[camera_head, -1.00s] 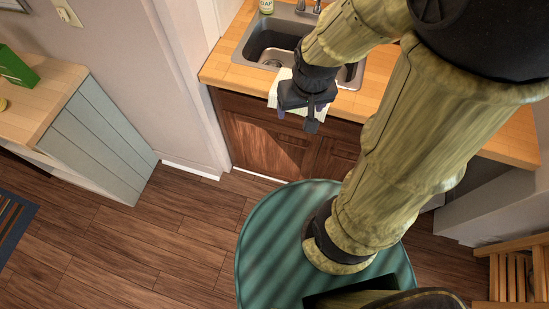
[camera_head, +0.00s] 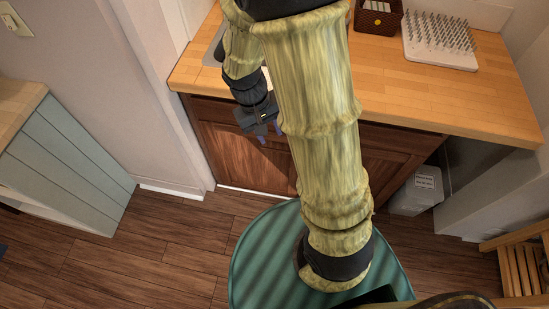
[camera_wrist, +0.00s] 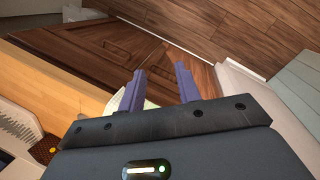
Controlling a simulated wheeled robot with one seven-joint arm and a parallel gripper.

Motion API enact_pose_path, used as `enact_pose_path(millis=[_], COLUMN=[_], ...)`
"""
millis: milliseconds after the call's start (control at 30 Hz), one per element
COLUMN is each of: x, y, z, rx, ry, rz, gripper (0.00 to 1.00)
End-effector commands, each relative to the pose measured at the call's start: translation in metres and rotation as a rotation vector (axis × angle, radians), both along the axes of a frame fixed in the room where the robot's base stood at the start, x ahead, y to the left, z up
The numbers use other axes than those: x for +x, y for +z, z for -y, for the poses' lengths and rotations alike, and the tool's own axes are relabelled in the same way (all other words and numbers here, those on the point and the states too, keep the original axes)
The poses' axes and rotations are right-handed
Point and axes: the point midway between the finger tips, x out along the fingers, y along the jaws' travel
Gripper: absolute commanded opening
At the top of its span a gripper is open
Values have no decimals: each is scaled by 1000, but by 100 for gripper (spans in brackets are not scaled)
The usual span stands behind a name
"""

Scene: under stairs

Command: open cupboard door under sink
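The brown wooden cupboard under the counter shows a left door (camera_head: 228,150) and a right door (camera_head: 378,172); both look shut. In the wrist view, brown door panels (camera_wrist: 80,48) fill the area beyond the fingers. My gripper (camera_head: 271,135) hangs in front of the left door, just below the counter edge. Its two purple fingers stand apart with nothing between them in the wrist view (camera_wrist: 160,84). I cannot tell whether they touch the door. My arm hides the middle of the cupboard and most of the sink (camera_head: 213,50).
The wooden counter (camera_head: 430,105) overhangs the cupboard. A towel (camera_wrist: 117,101) hangs at its edge near the fingers. A drying rack (camera_head: 440,42) and dark basket (camera_head: 378,18) stand on top. A bin (camera_head: 416,190) is at the right. Floor (camera_head: 170,235) is clear at the left.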

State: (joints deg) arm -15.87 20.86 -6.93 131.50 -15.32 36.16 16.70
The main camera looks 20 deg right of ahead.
Motion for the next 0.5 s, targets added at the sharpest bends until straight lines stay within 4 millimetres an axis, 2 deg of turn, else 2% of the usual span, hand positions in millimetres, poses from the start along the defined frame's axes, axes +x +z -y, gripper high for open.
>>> enact_pose_path(millis=[33, 500], x=[5, 47], y=[-32, -186], z=[-3, -16], rx=[-38, -475], ry=[16, 112], rz=[-28, -136], gripper=[33, 33])
